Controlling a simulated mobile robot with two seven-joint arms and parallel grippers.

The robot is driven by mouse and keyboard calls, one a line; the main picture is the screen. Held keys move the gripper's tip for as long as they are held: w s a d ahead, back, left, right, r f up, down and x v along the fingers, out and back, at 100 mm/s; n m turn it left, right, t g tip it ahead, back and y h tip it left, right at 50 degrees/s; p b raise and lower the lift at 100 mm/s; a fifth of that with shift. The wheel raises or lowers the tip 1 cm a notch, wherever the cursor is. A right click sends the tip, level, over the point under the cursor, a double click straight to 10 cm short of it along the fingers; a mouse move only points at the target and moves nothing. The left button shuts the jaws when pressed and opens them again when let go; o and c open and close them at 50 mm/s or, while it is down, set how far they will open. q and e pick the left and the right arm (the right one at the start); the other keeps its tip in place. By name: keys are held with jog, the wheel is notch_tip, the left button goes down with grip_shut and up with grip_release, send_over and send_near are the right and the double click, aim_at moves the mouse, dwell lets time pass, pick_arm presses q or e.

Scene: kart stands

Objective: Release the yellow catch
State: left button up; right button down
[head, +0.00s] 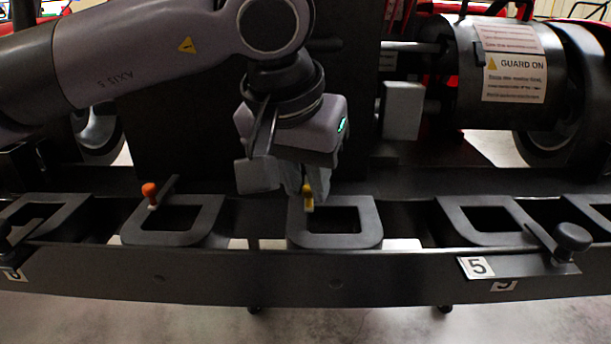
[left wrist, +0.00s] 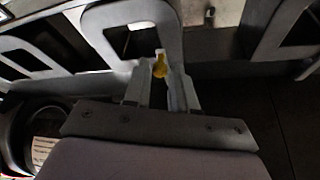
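The yellow catch (head: 308,198) is a small upright knob at the back left corner of a dark square-framed opening (head: 335,241) in the middle of the rail. My left gripper (head: 304,190) reaches down to it from above and behind. In the left wrist view the yellow catch (left wrist: 159,66) sits between the two pale fingertips (left wrist: 157,68) and fills the narrow gap, so the gripper looks shut on it. The gripper body hides what lies just behind the catch. My right gripper is in neither view.
An orange catch (head: 150,193) stands on the neighbouring frame to the left. A black knob (head: 572,236) and a "5" label (head: 476,267) are on the rail at right. A dark drum with a "GUARD ON" label (head: 514,76) and a grey block (head: 402,110) stand behind, right of the gripper.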

pick_arm(q)
grip_shut()
